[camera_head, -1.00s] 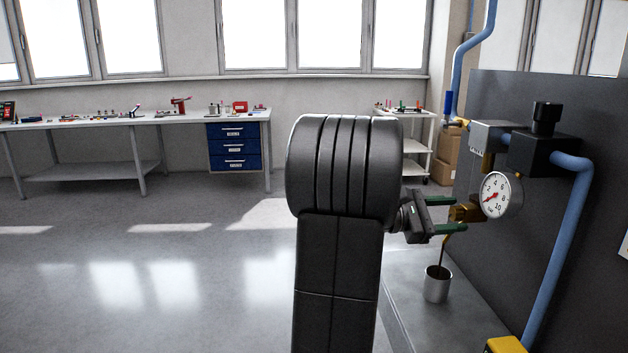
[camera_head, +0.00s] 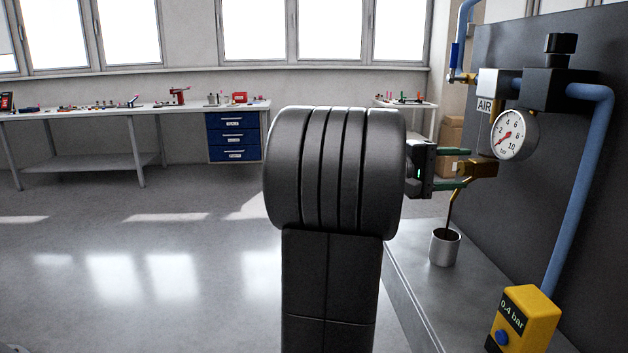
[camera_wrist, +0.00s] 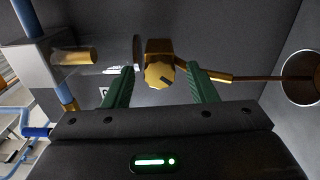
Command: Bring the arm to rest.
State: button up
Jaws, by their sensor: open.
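My gripper (camera_head: 462,168) is at the right of the head view, beside the air panel, with its two green fingers pointing right. In the wrist view my gripper (camera_wrist: 160,88) is open, with fingers apart. A brass fitting (camera_head: 480,170) below the pressure gauge (camera_head: 515,135) lies near the fingertips. In the wrist view the brass fitting (camera_wrist: 160,72) shows between and just beyond the fingers; I cannot tell if they touch it. My dark arm fills the middle of the head view and hides part of the room behind it.
A metal cup (camera_head: 445,249) stands on the grey ledge (camera_head: 432,290) under a thin brass spout. A yellow 0.4 bar box (camera_head: 523,318) sits at lower right. A blue pipe (camera_head: 580,190) runs down the dark panel (camera_head: 590,250). The floor at left is clear.

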jog(key=m+b, duration=0.2)
jog(key=m, duration=0.3)
dwell(0.5)
